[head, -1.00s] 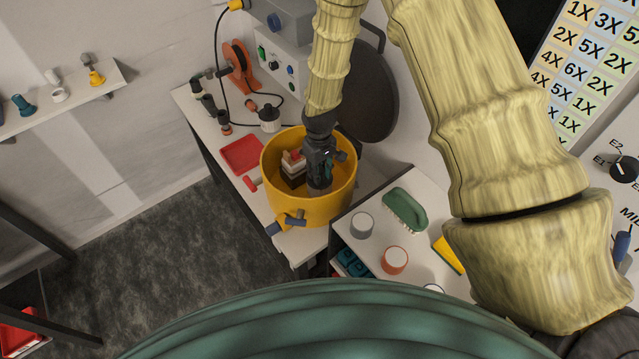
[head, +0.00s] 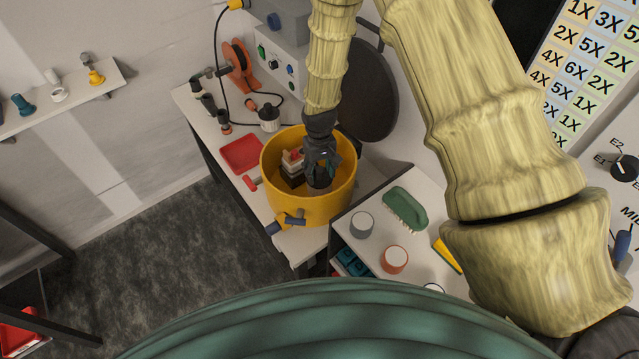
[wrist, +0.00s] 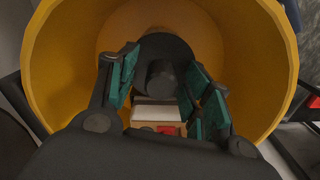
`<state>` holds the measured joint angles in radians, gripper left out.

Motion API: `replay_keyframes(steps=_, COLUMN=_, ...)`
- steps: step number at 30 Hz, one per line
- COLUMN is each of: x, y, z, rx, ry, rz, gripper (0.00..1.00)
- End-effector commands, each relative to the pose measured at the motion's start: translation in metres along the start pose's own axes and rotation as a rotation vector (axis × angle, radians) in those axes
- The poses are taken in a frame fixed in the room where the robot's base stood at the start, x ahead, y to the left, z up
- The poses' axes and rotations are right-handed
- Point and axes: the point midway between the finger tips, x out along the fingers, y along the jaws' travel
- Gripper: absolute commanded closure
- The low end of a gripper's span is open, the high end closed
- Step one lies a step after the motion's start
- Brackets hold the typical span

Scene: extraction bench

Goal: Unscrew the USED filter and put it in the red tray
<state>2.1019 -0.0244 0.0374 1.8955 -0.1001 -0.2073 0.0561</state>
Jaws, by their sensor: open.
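A yellow open-topped pot (head: 310,208) stands on the bench, and its wall also fills much of the wrist view (wrist: 60,60). My gripper (head: 322,170) is inside it, pointing down. In the wrist view my gripper (wrist: 162,88) is open, with a teal-padded finger on each side of a dark round part with a stub (wrist: 160,75). I cannot tell whether the pads touch it, and no USED label is readable. A pale and brown block with a red top (head: 292,160) is beside it in the pot. The red tray (head: 242,154) lies on the bench left of the pot and looks empty.
A blue-handled fitting (head: 287,222) sticks out from the pot's front. Several dark small parts (head: 208,105) and a black jar (head: 269,117) stand behind the tray. A large dark disc (head: 370,95) is behind the pot.

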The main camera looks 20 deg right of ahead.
Motion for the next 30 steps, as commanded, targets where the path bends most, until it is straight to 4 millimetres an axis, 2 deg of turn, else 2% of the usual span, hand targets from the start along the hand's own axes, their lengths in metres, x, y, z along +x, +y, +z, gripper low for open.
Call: replay_keyframes(steps=30, x=-0.0022, y=-0.0003, z=0.0007, rx=1.598, ry=-0.001, rz=0.001, gripper=0.50)
